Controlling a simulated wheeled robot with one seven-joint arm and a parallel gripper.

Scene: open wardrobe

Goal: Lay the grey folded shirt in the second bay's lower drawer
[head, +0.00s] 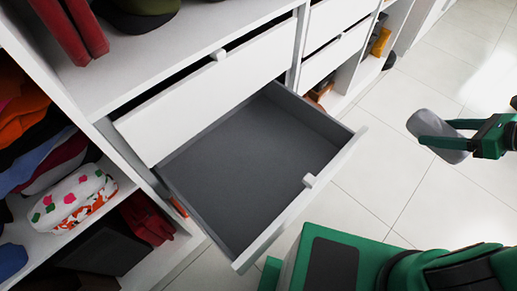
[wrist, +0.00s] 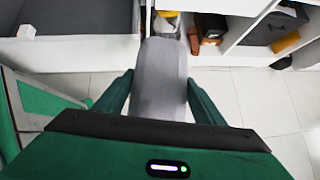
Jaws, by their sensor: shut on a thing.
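The grey folded shirt (head: 426,125) is held by my gripper (head: 430,135) at the right of the head view, above the tiled floor. In the wrist view the shirt (wrist: 160,75) sticks out between the two green fingers of my gripper (wrist: 160,95), which are shut on its sides. An open lower drawer (head: 250,155) with a grey, empty inside stands in the middle of the head view. My gripper is to the right of the drawer, apart from it. Part of the drawer shows at the upper left of the wrist view (wrist: 65,38).
A closed white drawer (head: 210,95) is right above the open one. Shelves at the left hold folded clothes (head: 40,150) and a patterned item (head: 70,197). Further bays with drawers (head: 335,45) and shelves continue at the back. The tiled floor (head: 375,180) right of the open drawer is clear.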

